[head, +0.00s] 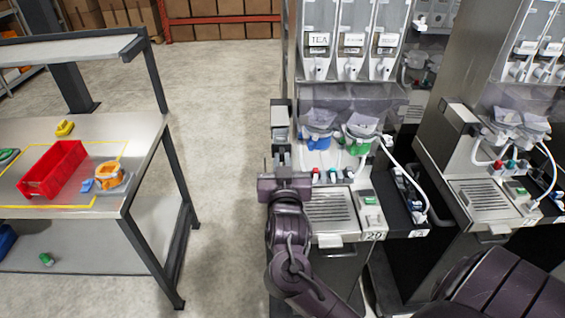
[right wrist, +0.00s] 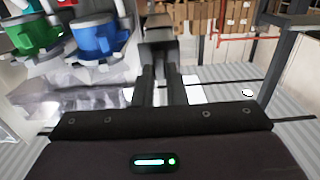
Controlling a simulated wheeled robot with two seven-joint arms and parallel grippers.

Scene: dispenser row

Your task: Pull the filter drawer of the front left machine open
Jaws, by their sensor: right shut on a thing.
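The front left machine (head: 345,215) is a steel dispenser with a drip grille and a "20" label. A narrow grey and dark drawer-like part (head: 280,121) stands at its left side, most likely the filter drawer. My right gripper (head: 284,158) is at the near end of this part, its jaws shut on it. In the right wrist view the two dark fingers (right wrist: 160,88) close on the grey part (right wrist: 158,42). The fingers hide the gripped spot, and I cannot tell how far the drawer is out. My left gripper is not in view.
Blue (head: 316,141) and green (head: 358,147) holders hang on the machine, right of my gripper. A second machine (head: 485,195) stands right. A table (head: 140,190) with a red bin (head: 53,170) stands left. Open floor (head: 225,150) lies between the table and machines.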

